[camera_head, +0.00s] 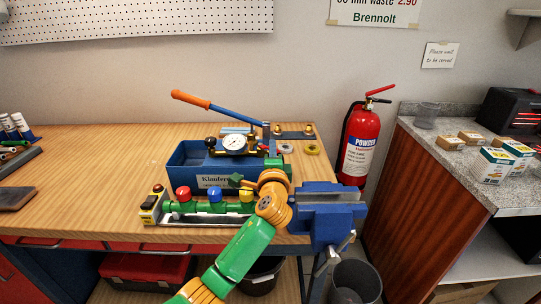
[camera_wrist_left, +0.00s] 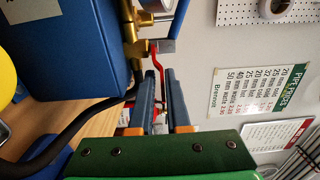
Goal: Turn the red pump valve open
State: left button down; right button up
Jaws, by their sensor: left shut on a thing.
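The blue test pump (camera_head: 183,170) stands on the wooden bench, with a round gauge (camera_head: 234,144) and a lever with an orange handle (camera_head: 190,99). The red pump valve handle (camera_wrist_left: 158,64) is a thin bent lever beside the brass fitting (camera_wrist_left: 139,48) in the left wrist view. My left gripper (camera_head: 270,148) is at the pump's right end. In the wrist view its two blue fingers (camera_wrist_left: 160,78) are either side of the red handle, shut on it. In the head view my gripper hides the valve. My right gripper is out of view.
A pipe rig with red, blue and yellow caps (camera_head: 215,206) lies in front of the pump. A blue vise (camera_head: 330,212) is at the bench's right front corner, close to my arm. A red fire extinguisher (camera_head: 361,143) hangs behind. A black hose (camera_wrist_left: 70,130) runs near the gripper.

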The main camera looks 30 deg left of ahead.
pick_arm(q)
jog(key=shift+w+y, duration=0.1)
jog(key=shift+y, duration=0.2)
jog(key=c, duration=0.9)
grip_release()
jog(key=shift+d, duration=0.1)
